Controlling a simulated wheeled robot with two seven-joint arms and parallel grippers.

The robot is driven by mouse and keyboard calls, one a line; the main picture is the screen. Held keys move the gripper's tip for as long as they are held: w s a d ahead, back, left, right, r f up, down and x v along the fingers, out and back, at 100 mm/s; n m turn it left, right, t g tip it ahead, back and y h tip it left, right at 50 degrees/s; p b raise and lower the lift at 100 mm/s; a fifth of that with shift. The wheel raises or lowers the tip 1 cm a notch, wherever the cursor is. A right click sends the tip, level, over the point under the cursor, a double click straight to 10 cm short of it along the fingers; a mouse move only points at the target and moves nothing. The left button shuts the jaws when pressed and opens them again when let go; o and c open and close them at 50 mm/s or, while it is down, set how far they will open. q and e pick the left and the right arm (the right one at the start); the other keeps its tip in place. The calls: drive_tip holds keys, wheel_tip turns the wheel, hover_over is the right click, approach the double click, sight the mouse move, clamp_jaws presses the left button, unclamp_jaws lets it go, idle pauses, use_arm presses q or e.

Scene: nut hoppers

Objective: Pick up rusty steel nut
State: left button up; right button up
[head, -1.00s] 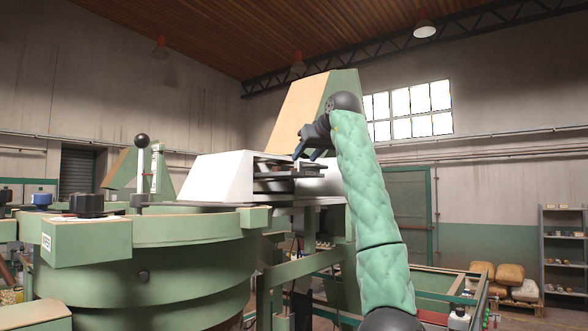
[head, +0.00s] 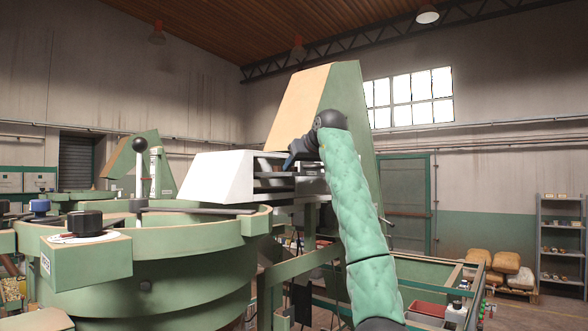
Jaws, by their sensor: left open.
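No rusty steel nut can be made out in the head view. My left gripper (head: 291,160) is small and dark at the end of my green-sleeved arm. It is open, its fingers pointing down and to the left, in front of the opening of a white-sided box (head: 217,178) with dark shelf-like slots. I see nothing between the fingers, and I cannot tell whether they touch the box. The inside of the box is mostly dark and partly hidden by the gripper and arm. My right gripper is out of view.
A large green round bowl machine (head: 165,272) with a black knob (head: 85,222) and a ball-topped lever (head: 140,144) fills the left. A tall green and tan hopper (head: 298,107) rises behind the box. Sacks (head: 505,263) and a grey shelf (head: 561,240) stand far right.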

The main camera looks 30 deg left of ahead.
use_arm(q)
drive_tip(key=shift+d+r, duration=0.1)
drive_tip(key=shift+d, duration=0.1)
drive_tip(key=c, duration=0.6)
drive_tip(key=shift+a, duration=0.15)
clamp_jaws()
